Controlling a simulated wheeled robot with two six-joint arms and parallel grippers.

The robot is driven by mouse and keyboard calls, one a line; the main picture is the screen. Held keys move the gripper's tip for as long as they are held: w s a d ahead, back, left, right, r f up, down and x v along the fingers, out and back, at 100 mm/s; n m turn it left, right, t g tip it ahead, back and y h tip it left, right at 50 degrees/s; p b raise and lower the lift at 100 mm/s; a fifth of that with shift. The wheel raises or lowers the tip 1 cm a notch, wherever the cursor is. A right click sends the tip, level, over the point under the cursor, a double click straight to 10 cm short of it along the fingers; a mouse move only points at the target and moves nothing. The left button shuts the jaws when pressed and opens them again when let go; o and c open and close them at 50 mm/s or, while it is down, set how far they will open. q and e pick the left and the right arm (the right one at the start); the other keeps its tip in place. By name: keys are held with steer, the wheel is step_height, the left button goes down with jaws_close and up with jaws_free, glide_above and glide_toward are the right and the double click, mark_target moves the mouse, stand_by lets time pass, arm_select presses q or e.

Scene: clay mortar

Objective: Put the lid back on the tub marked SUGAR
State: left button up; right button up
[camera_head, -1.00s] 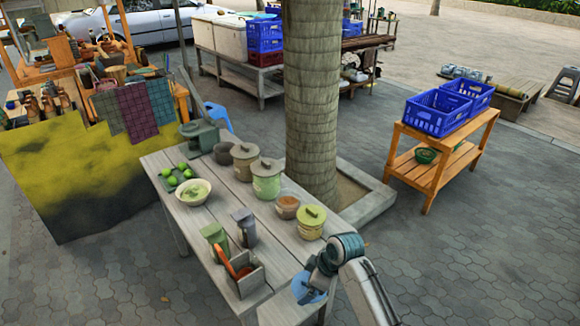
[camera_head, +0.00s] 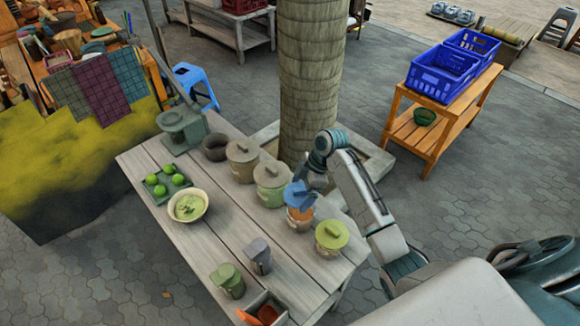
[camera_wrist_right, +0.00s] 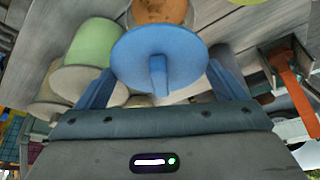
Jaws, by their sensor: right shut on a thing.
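My right gripper (camera_head: 306,186) is shut on a round blue lid (camera_head: 298,194), held by its upright handle. In the right wrist view the lid (camera_wrist_right: 180,48) hangs between my gripper's fingers (camera_wrist_right: 158,88). The lid is close above an open tub (camera_head: 299,222) with orange-brown contents, overlapping its back part in the head view. The same tub shows in the wrist view (camera_wrist_right: 162,12), partly hidden by the lid. Whether the lid touches its rim I cannot tell. No marking on the tub is readable. My left gripper is out of view.
In the same row stand a yellow-green lidded tub (camera_head: 331,239), a green lidded tub (camera_head: 271,184), a tan lidded tub (camera_head: 242,160) and a dark open pot (camera_head: 215,147). A bowl (camera_head: 188,206) and two jugs (camera_head: 227,281) (camera_head: 258,256) occupy the table's left and front.

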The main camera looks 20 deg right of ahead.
steer(key=shift+r, duration=0.2)
steer(key=shift+s+r, duration=0.1)
steer(key=shift+s, duration=0.1)
steer(key=shift+s+b, duration=0.25)
steer(key=shift+b, duration=0.15)
steer(key=shift+f, duration=0.35)
steer(key=f+b, duration=0.3)
steer(key=shift+w+f+b, duration=0.25)
steer(key=shift+w+b, duration=0.05)
steer(key=shift+b, duration=0.05)
steer(key=shift+s+f+b, duration=0.1)
steer(key=shift+f+b, duration=0.3)
steer(key=shift+f, duration=0.55)
steer(key=shift+d+r+p, duration=0.1)
steer(key=shift+d+p, duration=0.1)
steer(key=shift+p, duration=0.45)
steer(key=shift+f, duration=0.2)
